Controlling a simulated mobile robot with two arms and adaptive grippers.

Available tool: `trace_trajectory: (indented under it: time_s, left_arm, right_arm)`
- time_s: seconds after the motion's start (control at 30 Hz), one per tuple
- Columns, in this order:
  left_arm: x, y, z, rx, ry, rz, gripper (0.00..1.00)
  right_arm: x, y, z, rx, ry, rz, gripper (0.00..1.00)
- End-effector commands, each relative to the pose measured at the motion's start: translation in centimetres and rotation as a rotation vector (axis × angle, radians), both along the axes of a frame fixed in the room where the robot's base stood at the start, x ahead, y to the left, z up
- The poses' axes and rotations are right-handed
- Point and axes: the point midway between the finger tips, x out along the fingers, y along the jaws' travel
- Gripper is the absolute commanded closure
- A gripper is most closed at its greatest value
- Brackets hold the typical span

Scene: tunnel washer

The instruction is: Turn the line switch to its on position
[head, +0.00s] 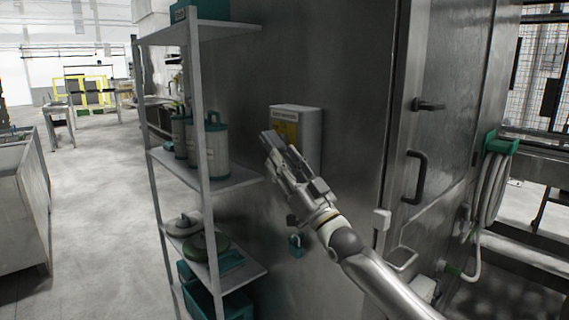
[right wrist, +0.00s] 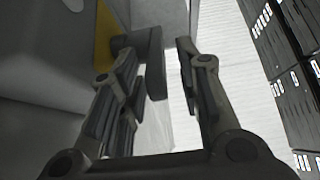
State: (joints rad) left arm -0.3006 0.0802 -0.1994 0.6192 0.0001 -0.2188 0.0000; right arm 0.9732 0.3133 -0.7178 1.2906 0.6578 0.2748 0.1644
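The line switch is a light grey box (head: 311,136) with a yellow plate, mounted on the grey metal cabinet wall. My right gripper (head: 272,147) is in front of it and hides its lower left part and the knob in the head view. In the right wrist view, the yellow plate (right wrist: 106,38) is at upper left, and a dark grey knob (right wrist: 154,62) sticks out from it. The right gripper's fingers (right wrist: 160,75) are apart; the knob lies between their tips, closer to the left finger. I cannot tell whether they touch. My left gripper is out of view.
A grey shelf rack (head: 233,178) with canisters and teal bins stands just left of the switch. A teal padlock (head: 296,245) hangs below the box. Door handles (head: 416,177) and a coiled hose (head: 491,190) are to the right. Open floor (head: 100,200) lies at left.

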Motion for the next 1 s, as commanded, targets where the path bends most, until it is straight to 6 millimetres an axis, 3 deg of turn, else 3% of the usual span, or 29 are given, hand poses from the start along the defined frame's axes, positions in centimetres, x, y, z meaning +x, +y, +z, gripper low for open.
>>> trace_trajectory:
  time_s: [0.23, 0.7, 1.0]
  left_arm:
    - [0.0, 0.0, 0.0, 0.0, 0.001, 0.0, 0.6]
    - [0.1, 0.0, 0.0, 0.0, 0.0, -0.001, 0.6]
    - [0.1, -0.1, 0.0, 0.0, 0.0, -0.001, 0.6]
  right_arm:
    - [-1.4, -1.1, -1.4, 0.001, 0.002, -0.001, 0.68]
    - [-6.8, -5.0, -6.2, -0.002, 0.002, -0.001, 0.68]
    - [-7.9, -5.8, -7.0, 0.0, 0.0, 0.0, 0.68]
